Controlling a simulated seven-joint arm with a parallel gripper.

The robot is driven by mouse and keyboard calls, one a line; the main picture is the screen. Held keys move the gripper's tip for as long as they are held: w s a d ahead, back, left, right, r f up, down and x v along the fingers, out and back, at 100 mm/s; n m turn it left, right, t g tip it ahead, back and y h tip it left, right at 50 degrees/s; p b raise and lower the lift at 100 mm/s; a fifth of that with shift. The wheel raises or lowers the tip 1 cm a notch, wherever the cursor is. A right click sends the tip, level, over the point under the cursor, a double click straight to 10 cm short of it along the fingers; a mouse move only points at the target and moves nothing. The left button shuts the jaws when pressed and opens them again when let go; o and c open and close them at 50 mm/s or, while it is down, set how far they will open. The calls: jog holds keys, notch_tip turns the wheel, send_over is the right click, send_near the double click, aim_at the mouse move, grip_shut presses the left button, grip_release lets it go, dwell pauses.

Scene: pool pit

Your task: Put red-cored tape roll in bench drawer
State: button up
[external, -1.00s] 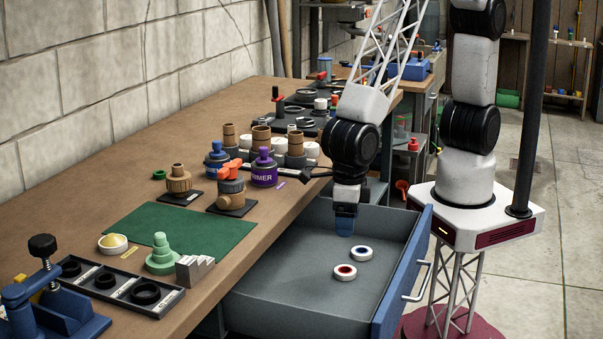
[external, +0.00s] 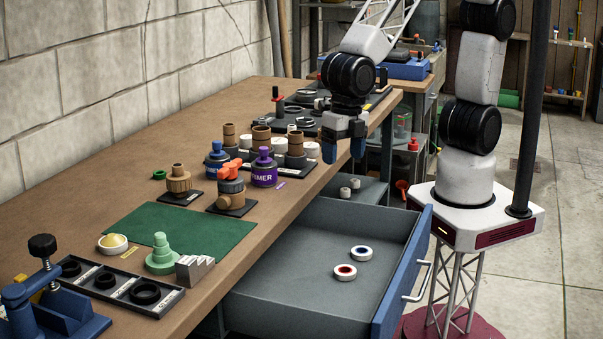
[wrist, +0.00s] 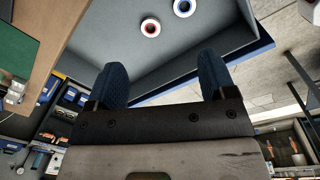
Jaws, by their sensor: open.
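The red-cored tape roll (external: 345,272) lies flat on the floor of the open bench drawer (external: 290,292). A blue-cored tape roll (external: 361,253) lies just behind it, close by. Both rolls also show in the wrist view, the red-cored one (wrist: 151,27) left of the blue-cored one (wrist: 184,6). My gripper (external: 343,152) is open and empty, with blue fingertips, above and behind the drawer near the bench edge. In the wrist view its two fingers (wrist: 163,80) are spread with nothing between them.
The wooden bench (external: 130,175) holds a green mat (external: 192,233), a purple can (external: 264,170), brown fittings and a black tray (external: 120,287). A blue vise-like tool (external: 45,300) stands at the front left. The drawer has wide free floor around the rolls.

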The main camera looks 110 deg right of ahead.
jog(key=s+d+r+m+t, duration=0.1)
jog(key=s+d+r+m, duration=0.7)
jog(key=s+d+m, duration=0.1)
jog(key=s+d+r+m+t, duration=0.1)
jog(key=s+d+r+m, duration=0.7)
jog(key=s+m, duration=0.4)
jog(key=shift+s+d+r, duration=0.25)
jog(key=shift+s+d, duration=0.15)
jog(key=shift+s, duration=0.6)
